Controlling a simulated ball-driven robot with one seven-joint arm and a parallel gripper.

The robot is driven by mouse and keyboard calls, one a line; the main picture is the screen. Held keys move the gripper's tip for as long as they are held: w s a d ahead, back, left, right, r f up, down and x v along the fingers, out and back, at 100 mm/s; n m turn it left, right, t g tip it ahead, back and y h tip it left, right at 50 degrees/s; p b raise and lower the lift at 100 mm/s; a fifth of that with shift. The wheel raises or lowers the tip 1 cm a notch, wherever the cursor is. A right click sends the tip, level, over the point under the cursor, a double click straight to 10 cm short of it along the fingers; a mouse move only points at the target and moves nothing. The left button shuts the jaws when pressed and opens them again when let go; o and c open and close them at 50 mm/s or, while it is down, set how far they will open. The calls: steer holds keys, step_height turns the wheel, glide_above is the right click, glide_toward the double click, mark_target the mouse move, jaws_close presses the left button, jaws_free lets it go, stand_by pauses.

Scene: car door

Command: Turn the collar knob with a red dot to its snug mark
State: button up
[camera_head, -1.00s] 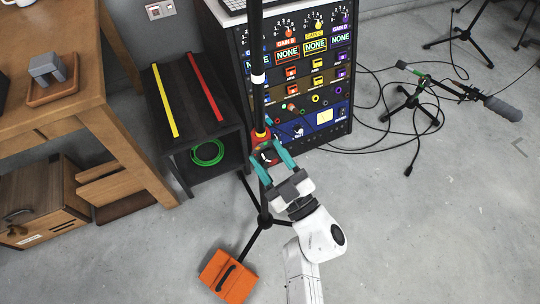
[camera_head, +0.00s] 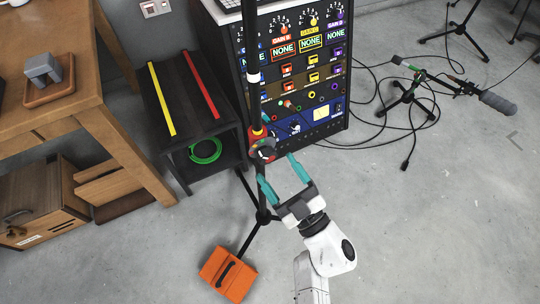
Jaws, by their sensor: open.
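The collar knob (camera_head: 264,149) sits on a black upright pole (camera_head: 253,50), low in front of the rack. It is dark with a pale mark, and red, yellow and green show around its left side. The red dot and the snug mark are too small to tell apart here. My gripper (camera_head: 274,166) has two teal fingers spread wide, with nothing between them. Its fingertips are just below and right of the knob, and in this view the knob lies beyond them.
A rack (camera_head: 297,70) of knobs and labels stands behind the pole. A black shelf (camera_head: 192,100) and a wooden table (camera_head: 75,85) are at left. An orange case (camera_head: 228,274) lies by the stand's foot. Cables (camera_head: 385,140) trail right; the lower right floor is clear.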

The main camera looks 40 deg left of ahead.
steer(key=v, duration=0.6)
stand_by(0.5)
steer(key=w+d+f+m+t+h, duration=0.2)
steer(key=w+d+m+t+h, duration=1)
steer(key=d, duration=0.5)
steer(key=s+d+f+m+g+h, duration=0.25)
steer(key=d+h, duration=0.25)
steer(key=d, duration=0.4)
steer(key=s+d+f+m+g+h, duration=0.25)
steer(key=d+m+h, duration=0.2)
steer(key=d, duration=0.45)
steer(key=s+d+f+m+g, duration=0.1)
steer(key=s+d+g, duration=0.3)
steer(key=s, duration=0.7)
steer(key=s+d+f+m+g, duration=0.1)
steer(key=s+g, duration=0.6)
steer(key=s, duration=0.3)
step_height(320, 180, up, 19)
steer(key=p, duration=2)
steer(key=shift+s+d, duration=0.15)
steer(key=shift+s, duration=0.25)
